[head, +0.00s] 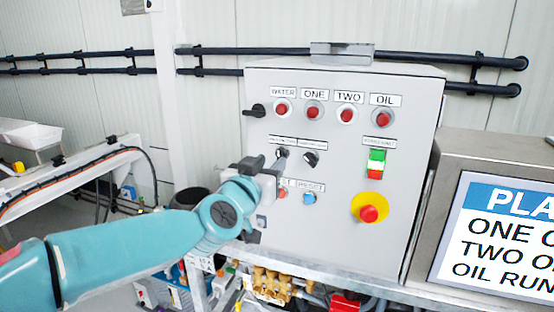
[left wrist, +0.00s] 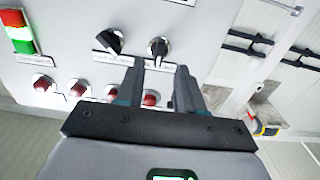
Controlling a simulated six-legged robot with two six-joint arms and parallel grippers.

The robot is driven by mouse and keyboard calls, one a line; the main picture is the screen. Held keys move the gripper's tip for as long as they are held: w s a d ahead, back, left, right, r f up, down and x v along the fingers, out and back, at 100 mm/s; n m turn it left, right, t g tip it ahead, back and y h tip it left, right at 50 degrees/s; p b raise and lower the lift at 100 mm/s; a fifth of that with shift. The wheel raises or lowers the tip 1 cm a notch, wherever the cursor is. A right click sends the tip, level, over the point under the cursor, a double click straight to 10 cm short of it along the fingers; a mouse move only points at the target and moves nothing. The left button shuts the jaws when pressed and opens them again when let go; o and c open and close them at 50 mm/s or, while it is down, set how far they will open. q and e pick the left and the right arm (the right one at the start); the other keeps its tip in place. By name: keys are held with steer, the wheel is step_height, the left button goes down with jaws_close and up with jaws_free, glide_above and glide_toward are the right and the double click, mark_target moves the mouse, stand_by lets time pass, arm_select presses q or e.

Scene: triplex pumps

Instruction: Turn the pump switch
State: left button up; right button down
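The grey control panel (head: 335,230) carries two small black rotary switches in its middle row. The left switch (head: 283,153) is right at my left gripper's fingertips; it also shows in the left wrist view (left wrist: 158,46), turned over there. The second switch (head: 310,158) sits to its right and shows in the wrist view (left wrist: 108,41) too. My left gripper (head: 277,163) is open in front of the panel, and its two fingers in the wrist view (left wrist: 159,68) are apart, with the left switch in line with the gap. I cannot tell whether they touch it. The small switch labels are unreadable. My right gripper is not in view.
Red lamps (head: 313,111) line the panel top under labels WATER, ONE, TWO, OIL. A red stop button (head: 368,213) on yellow and a green-white-red switch (head: 376,163) are at right. A sign (head: 505,235) stands right of the panel. Brass pump parts (head: 270,284) lie below.

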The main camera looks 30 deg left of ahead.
mark_target(278, 156)
arm_select(q)
steer(key=shift+x, duration=2.4)
steer(key=shift+d, duration=0.1)
jaws_close()
steer(key=shift+n, duration=0.3)
steer(key=n+b, duration=0.1)
steer(key=n, duration=0.2)
steer(key=n+b, duration=0.1)
steer(key=n, duration=0.4)
steer(key=shift+b, duration=0.35)
steer(key=shift+n, duration=0.3)
